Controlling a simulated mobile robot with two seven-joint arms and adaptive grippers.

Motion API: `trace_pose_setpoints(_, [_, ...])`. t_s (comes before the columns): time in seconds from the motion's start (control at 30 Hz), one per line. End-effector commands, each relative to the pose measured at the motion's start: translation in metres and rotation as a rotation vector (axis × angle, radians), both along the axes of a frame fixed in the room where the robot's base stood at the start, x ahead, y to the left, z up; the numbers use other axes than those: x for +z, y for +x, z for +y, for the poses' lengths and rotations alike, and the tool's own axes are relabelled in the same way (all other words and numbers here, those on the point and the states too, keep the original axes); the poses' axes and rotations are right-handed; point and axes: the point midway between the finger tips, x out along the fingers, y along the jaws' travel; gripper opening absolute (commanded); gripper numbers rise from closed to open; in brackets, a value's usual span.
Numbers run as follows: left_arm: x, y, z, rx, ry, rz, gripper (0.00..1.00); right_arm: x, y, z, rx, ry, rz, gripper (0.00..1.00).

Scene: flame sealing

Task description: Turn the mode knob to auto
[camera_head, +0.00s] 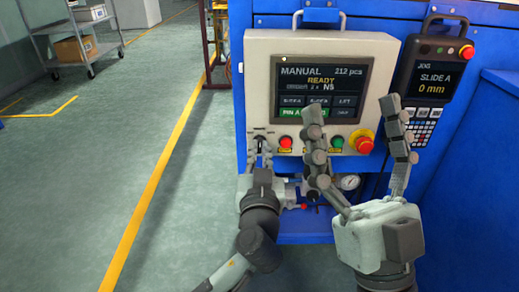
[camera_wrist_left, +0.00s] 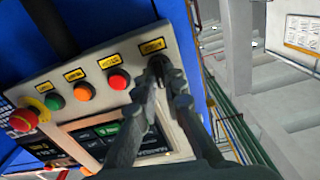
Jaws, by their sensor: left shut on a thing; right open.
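The control panel (camera_head: 262,70) is a pale box whose screen (camera_head: 335,108) reads MANUAL and READY. The mode knob sits at its lower left corner, mostly hidden by my left fingertips in the head view. In the left wrist view the dark knob (camera_wrist_left: 157,63) is under a yellow label (camera_wrist_left: 152,46), between the fingertips. My left gripper (camera_head: 262,146) is shut on the knob; it also fills the lower right of the left wrist view (camera_wrist_left: 168,78). The knob's pointer direction cannot be made out. My right gripper (camera_head: 352,106) is open and empty in front of the panel.
Beside the knob are a red button (camera_head: 286,142), a green button (camera_head: 337,141) and a red emergency stop (camera_head: 364,144). An orange button (camera_wrist_left: 84,91) shows in the left wrist view. A jog pendant (camera_head: 432,75) hangs right.

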Motion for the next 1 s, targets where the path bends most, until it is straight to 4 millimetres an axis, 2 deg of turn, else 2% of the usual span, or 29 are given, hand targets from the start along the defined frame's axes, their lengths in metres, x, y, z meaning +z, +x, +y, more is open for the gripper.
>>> trace_pose_setpoints(0.27, [0.002,0.000,0.000,0.001,0.222,0.002,0.00,-0.013,0.018,0.011,0.014,-0.055,0.168,0.79])
trace_pose_setpoints(0.6, [0.002,0.000,-0.001,0.001,0.494,0.001,0.00,-0.041,0.034,0.023,0.033,-0.130,0.394,0.79])
trace_pose_setpoints(1.0, [0.001,0.000,-0.002,0.000,0.665,-0.001,0.00,-0.071,0.044,0.026,0.031,-0.194,0.561,0.79])
